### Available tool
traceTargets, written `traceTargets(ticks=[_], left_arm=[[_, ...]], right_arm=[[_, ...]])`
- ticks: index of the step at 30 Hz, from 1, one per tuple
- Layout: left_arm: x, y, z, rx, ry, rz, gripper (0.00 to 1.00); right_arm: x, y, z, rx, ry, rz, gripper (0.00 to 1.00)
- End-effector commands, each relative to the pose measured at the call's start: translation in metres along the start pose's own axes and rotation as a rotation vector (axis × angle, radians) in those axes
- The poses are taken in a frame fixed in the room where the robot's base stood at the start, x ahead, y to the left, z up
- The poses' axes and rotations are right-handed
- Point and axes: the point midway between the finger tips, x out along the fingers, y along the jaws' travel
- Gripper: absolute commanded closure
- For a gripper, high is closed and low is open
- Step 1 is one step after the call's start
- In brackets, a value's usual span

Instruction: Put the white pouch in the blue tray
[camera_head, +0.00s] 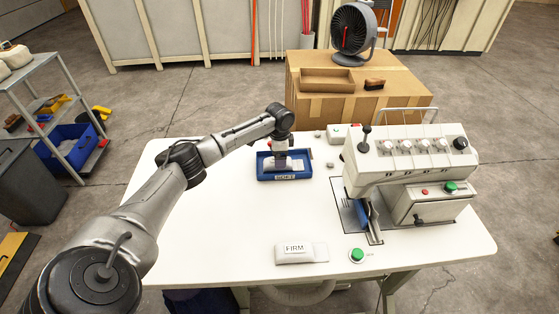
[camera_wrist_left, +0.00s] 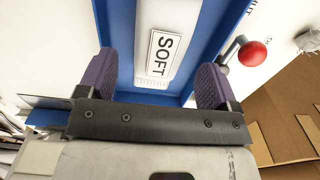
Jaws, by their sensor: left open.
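The blue tray (camera_head: 262,174) lies on the white table, left of the machine. A white pouch (camera_head: 297,166) lies inside it, partly hidden by my gripper. In the left wrist view the pouch (camera_wrist_left: 154,80) shows a label reading SOFT, with the blue tray (camera_wrist_left: 205,30) around it. My left gripper (camera_head: 281,164) is over the tray. Its two fingers (camera_wrist_left: 158,80) are apart, one on each side of the pouch, and I see no grip on it. A second white pouch (camera_head: 312,253) marked FIRM lies near the table's front edge. My right gripper is not in view.
A white machine (camera_head: 405,155) with knobs and a green button stands on the table's right. A separate green button (camera_head: 357,255) sits near the front. A cardboard box (camera_head: 405,101) with a fan (camera_head: 353,30) stands behind. The table's left part is mostly clear.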

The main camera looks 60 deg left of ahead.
Motion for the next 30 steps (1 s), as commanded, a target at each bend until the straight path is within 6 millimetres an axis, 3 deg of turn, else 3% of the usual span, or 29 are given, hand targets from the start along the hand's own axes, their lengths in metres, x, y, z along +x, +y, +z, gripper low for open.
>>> traceTargets(ticks=[3,12,18,30], left_arm=[[-0.026,0.000,-0.001,0.002,0.003,-0.002,0.15],[-0.070,0.000,-0.001,0.000,0.001,0.000,0.15],[-0.083,0.000,-0.001,0.001,0.001,0.001,0.15],[-0.086,0.000,0.000,0.001,0.001,0.001,0.15]], right_arm=[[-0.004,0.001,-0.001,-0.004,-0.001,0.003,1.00],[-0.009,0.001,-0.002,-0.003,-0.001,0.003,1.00],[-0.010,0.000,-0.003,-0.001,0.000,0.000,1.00],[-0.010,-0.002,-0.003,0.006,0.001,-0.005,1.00]])
